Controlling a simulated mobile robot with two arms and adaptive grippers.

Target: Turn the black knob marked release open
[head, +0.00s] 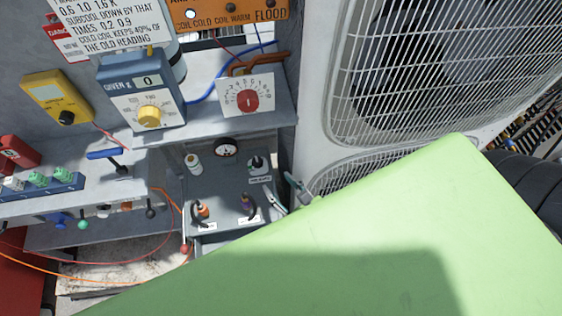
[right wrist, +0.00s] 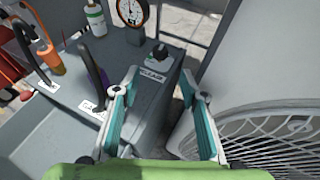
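The black knob (head: 257,163) sits on a pale round base at the back right of the grey lower shelf. A white label reading RELEASE is in front of it. In the right wrist view the knob (right wrist: 158,53) stands just beyond my fingertips, between their lines. My right gripper (head: 280,190) is open, with its two teal-padded fingers (right wrist: 159,74) apart and nothing between them. It is in front of the knob and does not visibly touch it. My green arm cover hides the lower right of the head view. My left gripper is not in view.
A dial gauge (head: 225,148), a white bottle (head: 193,163), and orange (head: 202,209) and purple (head: 246,202) fittings with black hoses share the shelf. The white condenser's fan grille (right wrist: 275,140) is close on the right. A red knob panel (head: 246,95) stands above.

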